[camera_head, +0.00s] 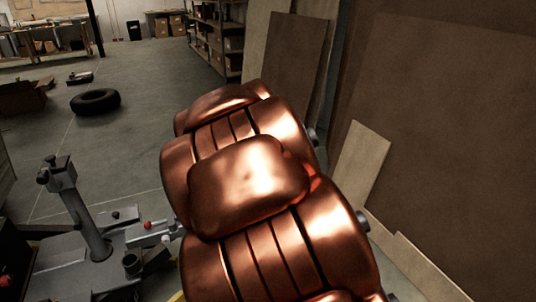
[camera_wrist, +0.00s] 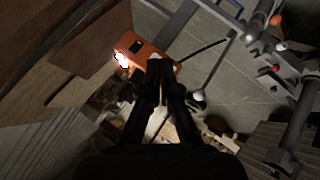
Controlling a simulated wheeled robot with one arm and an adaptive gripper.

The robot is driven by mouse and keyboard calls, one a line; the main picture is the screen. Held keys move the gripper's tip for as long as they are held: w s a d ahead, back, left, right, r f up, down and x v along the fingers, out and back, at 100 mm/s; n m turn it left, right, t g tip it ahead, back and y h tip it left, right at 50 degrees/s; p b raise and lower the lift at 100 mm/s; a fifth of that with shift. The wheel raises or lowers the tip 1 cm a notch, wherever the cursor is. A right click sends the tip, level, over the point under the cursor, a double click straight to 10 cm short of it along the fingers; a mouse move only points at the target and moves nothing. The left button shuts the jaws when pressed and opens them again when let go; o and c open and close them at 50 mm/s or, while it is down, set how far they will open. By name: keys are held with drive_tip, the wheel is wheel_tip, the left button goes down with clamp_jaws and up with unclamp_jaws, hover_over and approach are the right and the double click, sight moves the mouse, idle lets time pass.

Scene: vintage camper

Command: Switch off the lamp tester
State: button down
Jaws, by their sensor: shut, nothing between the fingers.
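In the wrist view, an orange box (camera_wrist: 160,52), which looks like the lamp tester, lies just beyond my fingertips. A bright white glow shows at its left corner, and a dark rectangle is on its top. My gripper (camera_wrist: 160,66) is shut and empty, with its dark fingertips overlapping the box's lower edge in the picture. I cannot tell whether they touch it. The fingers hide part of that edge, and I cannot make out a switch clearly. In the head view my copper arm fills the middle, and neither the gripper nor the box shows.
A grey machine with a post (camera_head: 82,212) stands at the lower left. Large brown boards (camera_head: 440,130) lean on the right. A tyre (camera_head: 95,101) lies on the open floor, with a shelf rack (camera_head: 215,40) behind. A dark cable (camera_wrist: 204,50) runs from the orange box.

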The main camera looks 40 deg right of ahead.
drive_tip(key=w+d+f+n+t+h+b, duration=0.2)
drive_tip(key=w+d+n+t+b, duration=0.15)
drive_tip(key=d, duration=0.35)
drive_tip(key=w+d+f+n+t+h+b, duration=0.15)
drive_tip(key=w+d+b, duration=0.25)
drive_tip(key=d, duration=0.4)
drive_tip(key=w+d+f+n+t+y+b, duration=0.1)
drive_tip(key=d+f+n+t+y+b, duration=0.1)
drive_tip(key=f+n+t+b, duration=0.1)
drive_tip(key=w+d+f+n+t+y+b, duration=0.1)
drive_tip(key=f+n+t+y+b, duration=0.1)
drive_tip(key=f+n+t+b, duration=0.2)
wheel_tip(320, 180, down, 3)
drive_tip(key=shift+w+d+r+n, duration=0.15)
drive_tip(key=shift+w+d+n, duration=0.2)
drive_tip(key=shift+n, duration=0.55)
drive_tip(key=shift+d, duration=0.1)
drive_tip(key=b+x, duration=0.1)
drive_tip(key=x, duration=1.2)
drive_tip(key=shift+w, duration=0.4)
